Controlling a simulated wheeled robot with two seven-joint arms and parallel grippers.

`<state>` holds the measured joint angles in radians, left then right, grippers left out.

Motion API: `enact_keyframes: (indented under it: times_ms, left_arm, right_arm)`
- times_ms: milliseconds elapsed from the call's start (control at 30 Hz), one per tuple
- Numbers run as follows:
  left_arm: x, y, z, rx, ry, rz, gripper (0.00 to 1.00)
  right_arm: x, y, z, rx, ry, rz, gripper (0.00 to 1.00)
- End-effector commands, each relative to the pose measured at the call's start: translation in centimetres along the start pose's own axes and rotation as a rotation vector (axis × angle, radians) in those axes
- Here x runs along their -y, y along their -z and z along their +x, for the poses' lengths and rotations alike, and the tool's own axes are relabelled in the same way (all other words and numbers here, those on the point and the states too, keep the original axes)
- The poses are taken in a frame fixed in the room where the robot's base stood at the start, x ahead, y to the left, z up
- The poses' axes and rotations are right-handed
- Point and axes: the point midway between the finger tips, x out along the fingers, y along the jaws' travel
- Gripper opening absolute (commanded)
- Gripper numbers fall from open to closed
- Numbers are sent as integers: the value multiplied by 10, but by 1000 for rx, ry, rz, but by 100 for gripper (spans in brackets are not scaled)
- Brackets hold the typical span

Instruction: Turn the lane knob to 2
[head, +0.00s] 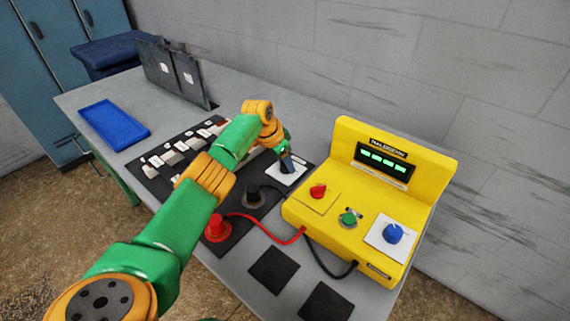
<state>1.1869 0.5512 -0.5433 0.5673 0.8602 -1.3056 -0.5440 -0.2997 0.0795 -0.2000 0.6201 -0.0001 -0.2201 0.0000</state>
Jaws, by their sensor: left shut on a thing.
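My left arm, green and orange, reaches in from the lower left across the dark panel. My left gripper (287,165) points down and is shut on a small dark knob over a white plate (297,175), just left of the yellow box. The gripper hides most of this knob, and its pointer and marks cannot be read. The yellow box (330,212) carries a red knob (318,191), a green knob (348,217) and a blue knob (393,234) on a white plate. Its display (383,161) shows several green digits. My right gripper is not in view.
A row of switches (172,158), a black post (253,196) and a red post (216,228) stand on the dark panel. Red and black cables join the box. Two black squares (273,270) lie in front. A blue tray (114,124) and grey upright plates (175,72) are further back.

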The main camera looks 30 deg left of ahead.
Motion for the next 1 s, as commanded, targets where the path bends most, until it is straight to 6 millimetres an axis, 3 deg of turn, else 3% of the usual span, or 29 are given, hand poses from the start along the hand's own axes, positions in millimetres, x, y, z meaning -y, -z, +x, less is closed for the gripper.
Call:
enact_keyframes:
  times_ms: [400,433,533,867,1000]
  left_arm:
    - [-1,-1,1,5,-5,6,0]
    - [-1,-1,1,5,-5,6,51]
    - [-1,-1,1,4,-5,6,76]
    - [0,0,-2,2,-4,6,76]
    - [0,1,-18,1,-3,8,76]
  right_arm:
    - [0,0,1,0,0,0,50]
    - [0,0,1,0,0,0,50]
    - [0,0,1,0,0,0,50]
    - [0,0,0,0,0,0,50]
    - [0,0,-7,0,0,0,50]
